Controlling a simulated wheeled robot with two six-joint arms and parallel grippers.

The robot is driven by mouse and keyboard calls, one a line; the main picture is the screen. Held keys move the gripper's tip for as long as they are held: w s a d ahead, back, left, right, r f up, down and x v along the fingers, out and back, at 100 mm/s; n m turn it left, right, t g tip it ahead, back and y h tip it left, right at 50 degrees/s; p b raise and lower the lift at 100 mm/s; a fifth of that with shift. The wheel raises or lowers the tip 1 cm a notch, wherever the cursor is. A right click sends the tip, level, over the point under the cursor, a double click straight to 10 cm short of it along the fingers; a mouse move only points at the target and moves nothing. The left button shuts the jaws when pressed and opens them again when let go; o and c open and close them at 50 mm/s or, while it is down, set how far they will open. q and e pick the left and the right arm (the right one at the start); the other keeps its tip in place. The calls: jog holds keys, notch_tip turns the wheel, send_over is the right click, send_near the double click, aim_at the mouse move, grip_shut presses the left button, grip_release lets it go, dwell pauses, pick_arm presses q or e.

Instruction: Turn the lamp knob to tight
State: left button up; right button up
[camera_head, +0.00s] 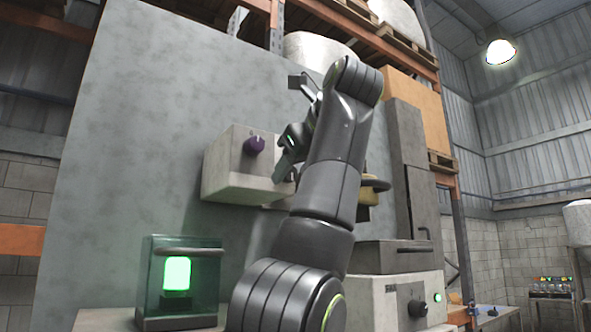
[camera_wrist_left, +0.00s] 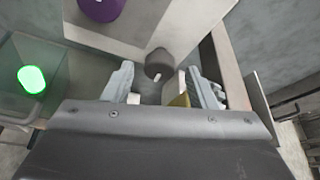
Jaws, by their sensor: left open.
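A dark grey knob (camera_wrist_left: 158,63) with a white mark shows in the left wrist view, ahead of and between my left gripper's fingers. A purple knob (camera_head: 254,145) sits on the front of a pale box (camera_head: 226,170) fixed to the grey panel; it also shows at the top of the left wrist view (camera_wrist_left: 100,7). My left gripper (camera_head: 287,158) is open, just right of the purple knob in the head view, and hides part of the box. I cannot tell whether its fingers (camera_wrist_left: 162,88) touch the grey knob. My right gripper is out of view.
A green lamp glows inside a clear case (camera_head: 153,285) at lower left. A white cabinet with a dark knob (camera_head: 417,308) and green light (camera_head: 437,297) stands at lower right. A yellowish part with a dark handle (camera_head: 376,184) is behind my arm. The grey panel (camera_head: 140,120) is bare at left.

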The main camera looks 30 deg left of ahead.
pick_arm(q)
jog(key=c, duration=1)
jog(key=shift+r+p, duration=0.15)
jog(key=shift+p, duration=0.35)
jog(key=shift+m+g, duration=0.4)
jog(key=shift+m, duration=0.1)
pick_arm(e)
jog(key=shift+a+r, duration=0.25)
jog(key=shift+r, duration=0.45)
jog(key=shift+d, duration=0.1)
pick_arm(q)
jog(key=o, duration=1)
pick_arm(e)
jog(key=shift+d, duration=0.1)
